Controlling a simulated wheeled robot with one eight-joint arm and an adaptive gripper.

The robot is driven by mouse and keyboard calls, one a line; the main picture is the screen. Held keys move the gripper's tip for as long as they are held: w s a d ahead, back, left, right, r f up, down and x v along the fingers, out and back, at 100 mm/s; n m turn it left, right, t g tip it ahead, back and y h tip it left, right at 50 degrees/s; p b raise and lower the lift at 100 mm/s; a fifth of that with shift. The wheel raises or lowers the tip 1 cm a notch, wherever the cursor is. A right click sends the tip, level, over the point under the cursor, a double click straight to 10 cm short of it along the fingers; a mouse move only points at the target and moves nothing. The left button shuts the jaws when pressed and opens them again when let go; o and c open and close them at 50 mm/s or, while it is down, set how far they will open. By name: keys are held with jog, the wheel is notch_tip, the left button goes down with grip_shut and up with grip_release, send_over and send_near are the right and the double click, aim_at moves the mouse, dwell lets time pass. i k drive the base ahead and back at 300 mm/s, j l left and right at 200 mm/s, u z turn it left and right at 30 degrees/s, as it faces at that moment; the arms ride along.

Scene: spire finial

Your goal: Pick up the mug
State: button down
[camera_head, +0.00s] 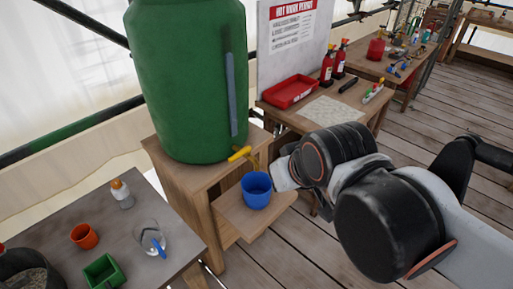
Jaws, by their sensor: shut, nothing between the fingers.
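The blue mug (257,191) stands upright on a low wooden shelf (233,214), below the yellow tap (240,154) of a large green barrel (190,80). Its open top faces up, and its handle cannot be made out. My arm reaches in from the right, and its pale far end is just right of the mug's rim in the picture. I cannot tell whether it touches the mug. My gripper's fingers do not show; they may be hidden behind my wrist.
At lower left, a grey table holds an orange cup (84,236), a green box (103,271), a clear container (151,240) and a white bottle (122,194). Behind my arm, a bench carries a red tray (291,91) and red extinguishers (333,61). Plank floor (285,262) is open in front.

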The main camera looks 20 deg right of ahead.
aim_at(256, 187)
jog(key=u, duration=1.5)
jog(key=l+z, duration=0.1)
jog(key=z, duration=1.6)
jog(key=k+z, duration=0.15)
jog(key=k, duration=0.4)
